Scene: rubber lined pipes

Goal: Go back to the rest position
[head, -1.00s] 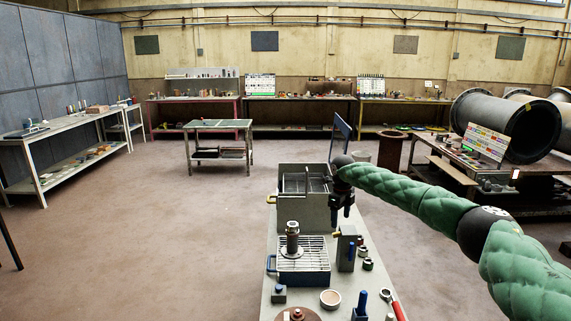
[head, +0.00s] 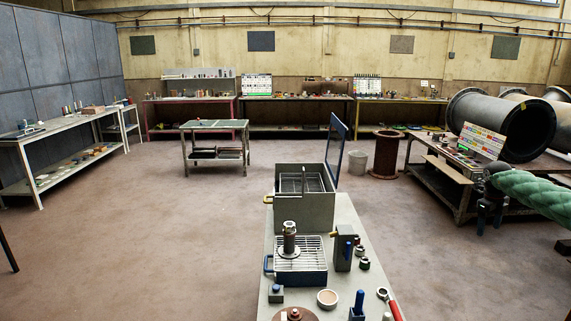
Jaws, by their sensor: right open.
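My right gripper (head: 490,212) is at the right of the head view, at the end of my green padded arm (head: 535,193). It is black, points down and looks empty, away from the bench and in front of the pipe table at the right. The work bench (head: 348,212) in front of me holds a grey open box (head: 305,213) with its lid raised. A blue-framed tray with a wire grate (head: 300,262) stands nearer, with a flanged metal pipe piece (head: 289,240) upright on it. My left gripper is out of view.
A grey block with a blue part (head: 344,250), several small rings and a red-handled tool (head: 396,308) lie on the bench. Large black-lined pipes (head: 500,125) rest on a table (head: 435,178) at the right. The floor (head: 150,240) left of the bench is clear.

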